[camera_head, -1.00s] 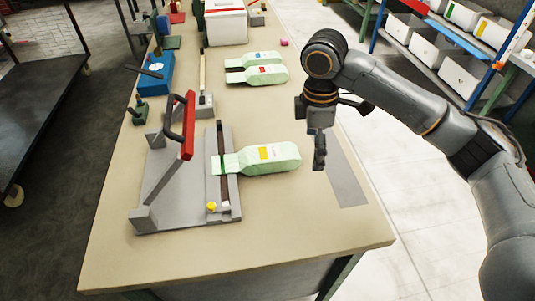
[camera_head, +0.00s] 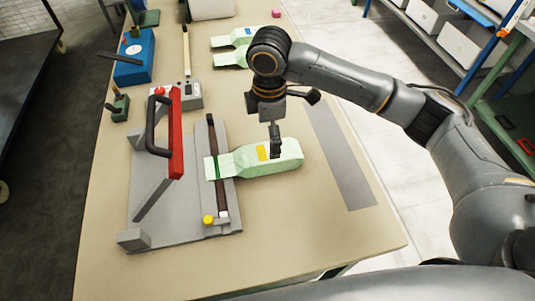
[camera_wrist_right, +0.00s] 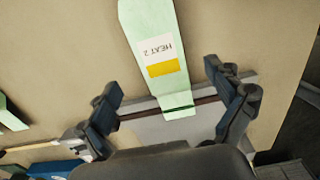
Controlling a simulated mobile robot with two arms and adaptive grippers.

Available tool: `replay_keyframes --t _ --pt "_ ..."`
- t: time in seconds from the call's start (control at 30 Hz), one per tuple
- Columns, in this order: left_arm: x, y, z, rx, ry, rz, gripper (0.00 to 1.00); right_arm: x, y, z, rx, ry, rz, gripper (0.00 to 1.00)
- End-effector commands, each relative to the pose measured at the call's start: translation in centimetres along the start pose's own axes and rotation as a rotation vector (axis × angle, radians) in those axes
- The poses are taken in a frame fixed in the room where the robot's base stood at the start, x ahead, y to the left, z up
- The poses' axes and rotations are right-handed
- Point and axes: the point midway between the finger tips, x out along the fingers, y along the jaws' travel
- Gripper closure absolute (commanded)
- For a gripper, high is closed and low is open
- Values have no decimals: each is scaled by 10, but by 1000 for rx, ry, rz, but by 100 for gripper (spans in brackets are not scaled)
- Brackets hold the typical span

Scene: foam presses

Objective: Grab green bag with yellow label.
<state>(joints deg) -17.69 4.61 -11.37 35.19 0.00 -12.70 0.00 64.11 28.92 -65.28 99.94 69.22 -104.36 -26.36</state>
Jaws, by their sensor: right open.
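The green bag with a yellow label (camera_head: 242,163) lies flat on the table, its narrow end across the strip of the grey press. In the right wrist view the bag (camera_wrist_right: 148,25) shows its white and yellow label, printed "HEAT 2", between my spread fingers. My right gripper (camera_head: 275,148) is over the wide end of the bag, close to the label, pointing down. It also shows open and empty in the right wrist view (camera_wrist_right: 163,76). I cannot tell whether a finger touches the bag. My left gripper is not in view.
The grey press (camera_head: 150,190) with its raised red arm (camera_head: 176,140) stands left of the bag. Two more green bags (camera_head: 228,58) lie farther back. A blue device (camera_head: 134,62) is at the back left. The table right of the bag is clear, with a grey strip (camera_head: 340,160).

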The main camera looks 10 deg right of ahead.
Motion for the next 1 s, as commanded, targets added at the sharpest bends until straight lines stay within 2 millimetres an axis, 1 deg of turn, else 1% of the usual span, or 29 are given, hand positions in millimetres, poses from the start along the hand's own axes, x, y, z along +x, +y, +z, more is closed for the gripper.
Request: replay_keyframes --t 0.03,0.17,0.27,0.37,0.47,0.5,0.6,0.7,0.87,0.9,0.97,1.0 --pt "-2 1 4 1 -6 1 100 8 0 0 2 -1 -2 8" --pt "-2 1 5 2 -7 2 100 19 0 0 1 0 0 8" --pt "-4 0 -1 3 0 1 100 25 0 0 1 -1 -1 8" --pt "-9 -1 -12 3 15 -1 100 36 -2 -1 0 -2 -2 8" --pt "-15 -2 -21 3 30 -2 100 52 -4 -2 0 -2 -2 8" --pt "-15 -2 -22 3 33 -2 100 58 -4 -2 1 -1 -2 8" --pt "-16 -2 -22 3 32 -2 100 69 -3 -2 1 -1 0 8" --pt "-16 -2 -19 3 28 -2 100 74 -3 -2 1 -1 2 8" --pt "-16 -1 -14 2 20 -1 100 74 -3 -2 1 0 2 8" --pt "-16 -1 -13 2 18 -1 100 74 -3 -2 1 0 2 10" --pt "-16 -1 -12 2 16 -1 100 74 -3 -2 1 0 2 22" --pt "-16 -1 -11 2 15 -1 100 74 -3 -2 1 0 2 30"
